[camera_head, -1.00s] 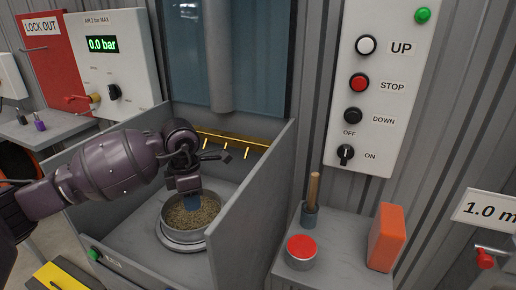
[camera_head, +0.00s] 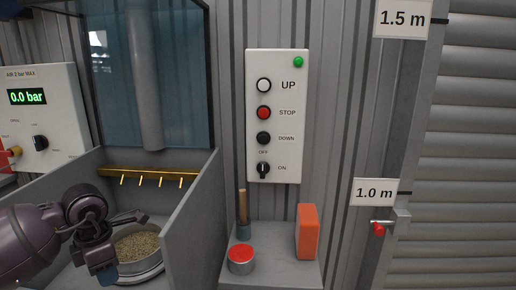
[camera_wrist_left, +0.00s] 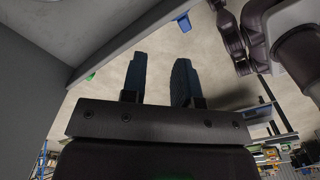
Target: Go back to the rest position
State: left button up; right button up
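My left gripper (camera_head: 106,274) is at the lower left of the head view, in front of the left side of a round metal pan (camera_head: 146,272) filled with tan grains. It hides part of the pan. In the left wrist view, its two blue-grey fingers (camera_wrist_left: 160,84) stand apart with nothing between them but floor behind. My right gripper is in neither view.
The pan is inside a grey open-topped cabinet (camera_head: 190,230) with a brass spray bar (camera_head: 140,173) at its back. A grey stand (camera_head: 275,272) holds a red-topped tin (camera_head: 241,260), a brush (camera_head: 243,215) and an orange block (camera_head: 306,231). A button panel (camera_head: 277,117) hangs above.

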pick_arm(q)
jog(key=d+f, duration=0.1)
jog(key=d, duration=0.1)
jog(key=s+d+f+h, duration=0.1)
jog(key=d+f+h, duration=0.1)
jog(key=d, duration=0.1)
jog(key=shift+s+d+f+g, duration=0.1)
jog(key=shift+s+d+g, duration=0.1)
jog(key=shift+d+g, duration=0.15)
jog(key=s+d+f+n+t+h, duration=0.2)
jog(key=s+d+f+n+h, duration=0.15)
jog(key=s+n+h, duration=0.6)
jog(key=s+a+f+n+t+y, duration=0.1)
jog(key=a+f+n+t+y, duration=0.35)
jog(key=a+n+t, duration=0.95)
jog(key=s+a+f+n+g+y, duration=0.65)
jog(key=s+a+f+n, duration=0.3)
jog(key=s+n, duration=0.25)
jog(key=d+f+n+t, duration=0.1)
jog(key=d+n, duration=0.3)
jog(key=d, duration=0.5)
jog(key=d+f+n+t, duration=0.1)
jog(key=d+f+n, duration=0.2)
jog(key=d, duration=0.7)
jog(key=shift+w+d+f+n, duration=0.15)
jog(key=shift+w+f+n, duration=0.2)
jog(key=shift+n, duration=0.8)
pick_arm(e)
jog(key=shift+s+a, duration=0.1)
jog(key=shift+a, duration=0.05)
